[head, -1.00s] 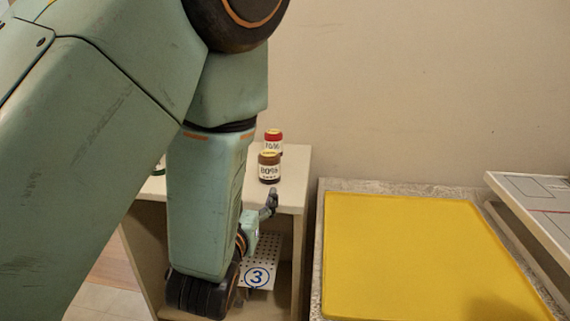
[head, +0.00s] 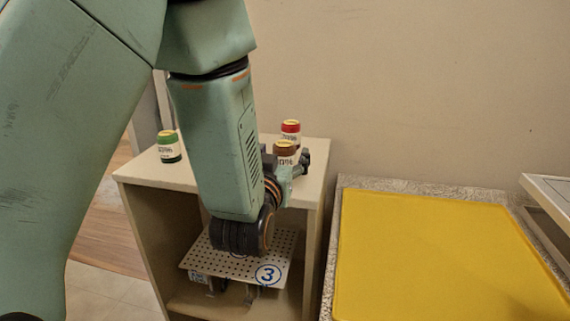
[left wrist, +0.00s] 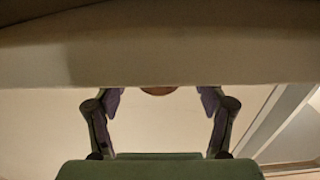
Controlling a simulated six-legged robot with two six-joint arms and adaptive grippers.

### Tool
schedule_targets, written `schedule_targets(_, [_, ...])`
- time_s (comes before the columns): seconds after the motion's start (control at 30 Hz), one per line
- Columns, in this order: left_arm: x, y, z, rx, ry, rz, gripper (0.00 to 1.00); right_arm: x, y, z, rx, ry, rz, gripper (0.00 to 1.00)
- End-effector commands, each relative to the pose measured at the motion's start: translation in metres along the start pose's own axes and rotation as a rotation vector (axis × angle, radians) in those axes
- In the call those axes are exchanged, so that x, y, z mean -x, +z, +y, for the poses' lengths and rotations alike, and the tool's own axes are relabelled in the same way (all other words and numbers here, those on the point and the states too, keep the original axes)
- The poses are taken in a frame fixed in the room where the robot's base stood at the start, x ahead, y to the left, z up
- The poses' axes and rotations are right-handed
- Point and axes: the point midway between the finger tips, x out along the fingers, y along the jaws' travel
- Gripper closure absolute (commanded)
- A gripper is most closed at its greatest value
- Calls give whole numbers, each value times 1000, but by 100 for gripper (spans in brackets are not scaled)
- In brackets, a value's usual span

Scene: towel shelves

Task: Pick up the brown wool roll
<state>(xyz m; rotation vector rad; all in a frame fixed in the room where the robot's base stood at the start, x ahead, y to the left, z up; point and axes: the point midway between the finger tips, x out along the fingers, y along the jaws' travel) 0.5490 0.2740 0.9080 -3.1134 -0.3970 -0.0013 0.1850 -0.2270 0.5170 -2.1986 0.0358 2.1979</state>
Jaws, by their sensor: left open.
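The brown wool roll (head: 285,149), with a yellowish top and a white label, stands upright on the cabinet top (head: 190,179). My left gripper (head: 302,160) is at the level of the roll, in front of it and slightly right, hiding its lower part. In the left wrist view the open fingers (left wrist: 160,103) stand apart, with a small brown patch (left wrist: 158,90) between their tips, probably the roll. A pale band hides most of that patch. I cannot tell whether a finger touches the roll. My right gripper is not in view.
A perforated shelf marked 3 (head: 268,274) is below. A yellow mat (head: 440,260) lies to the right.

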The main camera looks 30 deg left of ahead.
Motion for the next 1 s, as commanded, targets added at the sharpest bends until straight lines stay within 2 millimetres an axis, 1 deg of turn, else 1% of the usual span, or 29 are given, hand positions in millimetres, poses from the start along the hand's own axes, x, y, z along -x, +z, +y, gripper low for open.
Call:
schedule_targets(0.03, [-7,1,0,4,-1,1,29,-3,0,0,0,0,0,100])
schedule_targets(0.13, [-17,1,1,2,-1,0,29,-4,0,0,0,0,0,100])
schedule_targets(0.4, [-21,0,2,-1,1,0,29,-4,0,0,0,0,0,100])
schedule_targets(0.47, [-21,0,2,-1,1,-1,33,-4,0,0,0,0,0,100])
schedule_targets(1.0, [-21,0,2,0,1,-1,79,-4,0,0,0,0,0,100])
